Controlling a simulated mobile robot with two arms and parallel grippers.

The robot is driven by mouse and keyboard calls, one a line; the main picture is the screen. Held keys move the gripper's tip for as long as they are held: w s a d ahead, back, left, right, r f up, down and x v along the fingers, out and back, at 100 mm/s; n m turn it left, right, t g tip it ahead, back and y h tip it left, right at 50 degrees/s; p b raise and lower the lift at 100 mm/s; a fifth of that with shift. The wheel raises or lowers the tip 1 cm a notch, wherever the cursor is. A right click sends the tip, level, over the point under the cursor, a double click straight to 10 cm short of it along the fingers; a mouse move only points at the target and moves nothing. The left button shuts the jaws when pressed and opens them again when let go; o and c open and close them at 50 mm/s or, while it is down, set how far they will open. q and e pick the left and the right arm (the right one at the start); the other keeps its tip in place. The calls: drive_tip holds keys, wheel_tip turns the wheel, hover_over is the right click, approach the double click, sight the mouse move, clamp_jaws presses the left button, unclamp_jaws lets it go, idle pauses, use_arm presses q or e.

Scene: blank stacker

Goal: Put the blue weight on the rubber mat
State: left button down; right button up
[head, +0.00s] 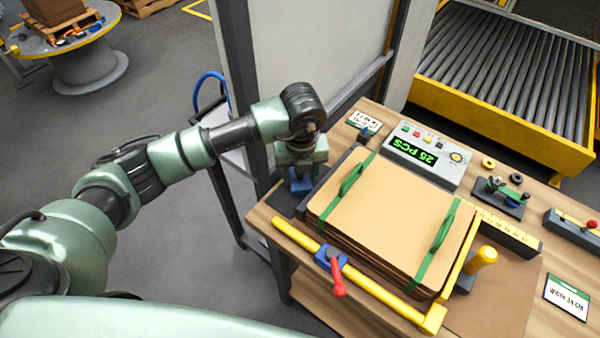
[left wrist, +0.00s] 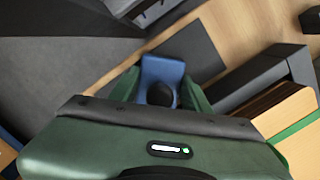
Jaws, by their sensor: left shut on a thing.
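The blue weight (head: 300,187) is between the fingers of my left gripper (head: 300,180), which is shut on it at the left end of the workbench. In the left wrist view the blue weight (left wrist: 162,72) shows between the green fingers (left wrist: 165,85), with a dark round opening in it. The rubber mat (head: 281,203) is a dark patch on the wooden top, under and beside the weight. It also shows in the left wrist view (left wrist: 203,50). I cannot tell whether the weight touches the mat. My right gripper is not in view.
A stack of brown sheets (head: 395,215) with green straps stands right beside the mat. A yellow bar (head: 385,292) with a red-handled clamp (head: 335,272) runs along its front. A counter box (head: 428,150) stands behind. The bench edge is close on the left.

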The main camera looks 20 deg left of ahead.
use_arm(q)
drive_tip(key=c, duration=0.9)
unclamp_jaws()
drive_tip(key=shift+f, duration=0.1)
drive_tip(key=shift+o, duration=1.1)
drive_tip(key=shift+r, duration=0.55)
drive_tip(key=r, duration=0.3)
drive_tip(key=s+r+b, duration=0.1)
drive_tip(key=r, duration=0.3)
drive_tip(key=r+b, duration=0.1)
drive_tip(key=r, duration=0.3)
drive_tip(key=shift+s+d+r, duration=0.1)
drive_tip(key=shift+s+d, duration=0.1)
drive_tip(key=shift+d, duration=0.15)
